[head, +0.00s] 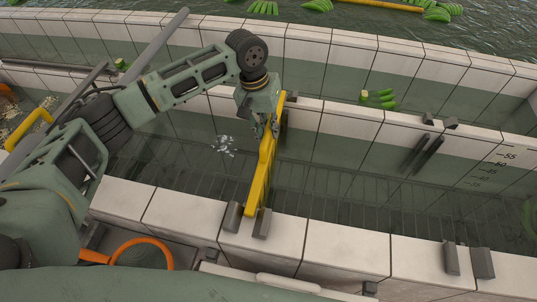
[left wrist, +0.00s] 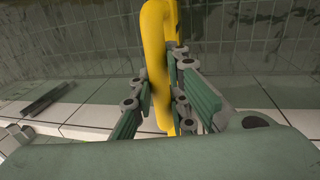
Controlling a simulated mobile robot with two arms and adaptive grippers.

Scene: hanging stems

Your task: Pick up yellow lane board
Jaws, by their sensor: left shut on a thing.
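The yellow lane board (head: 260,175) spans the water channel, from the near white wall up to the far one. Its near end sits between two grey posts (head: 233,216) on the near wall. My left gripper (head: 266,124) is shut on the board toward its far end. In the left wrist view the board (left wrist: 156,40) runs up between the green fingers of my left gripper (left wrist: 163,98), one on each side. The gripper hides part of the board's far end. My right gripper is in neither view.
More paired grey posts stand on the near wall (head: 469,262) at right and on the far wall (head: 424,152). An orange hoop (head: 142,250) is at the lower left. The channel right of the board is clear.

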